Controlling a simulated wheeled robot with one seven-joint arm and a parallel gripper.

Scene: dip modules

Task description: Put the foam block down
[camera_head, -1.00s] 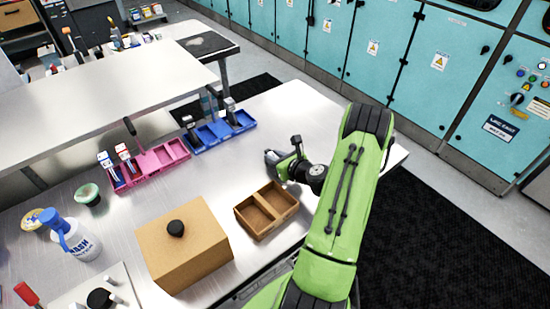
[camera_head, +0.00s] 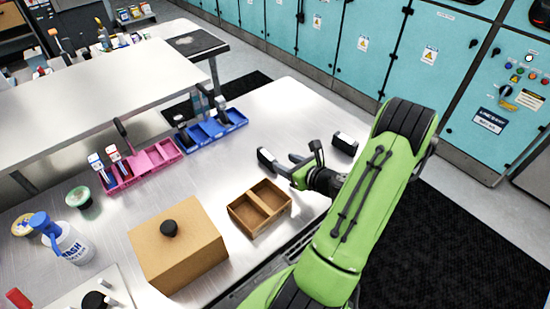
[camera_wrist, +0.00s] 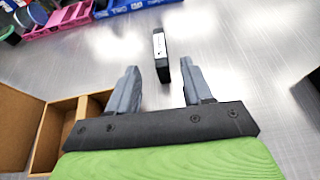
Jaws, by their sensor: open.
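A small dark block with a pale labelled face (camera_wrist: 160,55), which I take to be the foam block, rests on the metal table just ahead of my fingertips. It also shows in the head view (camera_head: 267,160). My gripper (camera_wrist: 160,70) is open, with one finger to each side of the block's near end and gaps between. In the head view my gripper (camera_head: 283,167) is low over the table, behind the divided tray. Whether the block is truly foam cannot be told.
A second dark block (camera_head: 345,142) lies right of my gripper. A two-compartment cardboard tray (camera_head: 241,222) and a brown box (camera_head: 180,245) stand in front. Pink (camera_head: 142,163) and blue (camera_head: 212,130) bins line the table's back left. Bare table lies between bins and gripper.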

